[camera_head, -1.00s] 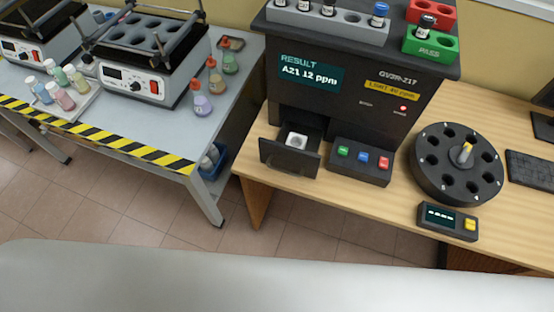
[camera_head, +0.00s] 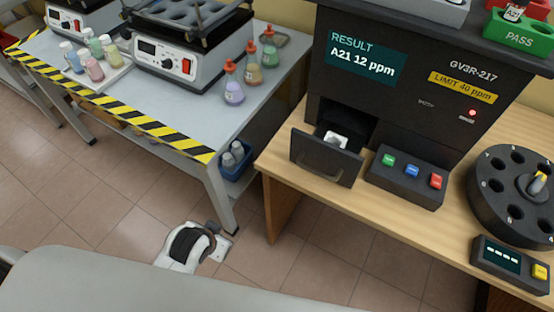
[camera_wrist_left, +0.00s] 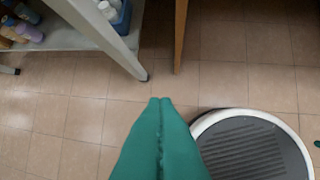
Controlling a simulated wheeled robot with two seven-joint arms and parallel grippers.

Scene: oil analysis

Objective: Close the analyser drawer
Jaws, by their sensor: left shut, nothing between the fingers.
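The dark analyser (camera_head: 405,95) stands on the wooden bench, its screen reading "RESULT A21 12 ppm". Its drawer (camera_head: 322,160) is pulled out at the lower left front, with a dark front panel and a handle. A small white holder (camera_head: 336,140) sits inside the drawer. My left gripper (camera_wrist_left: 160,102) shows as two teal fingers pressed together, empty, above the tiled floor in the left wrist view. In the head view, part of my left arm shows low, left of the bench and well apart from the drawer; its fingertips cannot be made out. My right gripper is not in view.
A button box (camera_head: 408,177) sits right of the drawer, with a black carousel (camera_head: 483,205) and a small display unit (camera_head: 510,264) farther right. A grey table (camera_head: 212,125) with a striped edge stands left.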

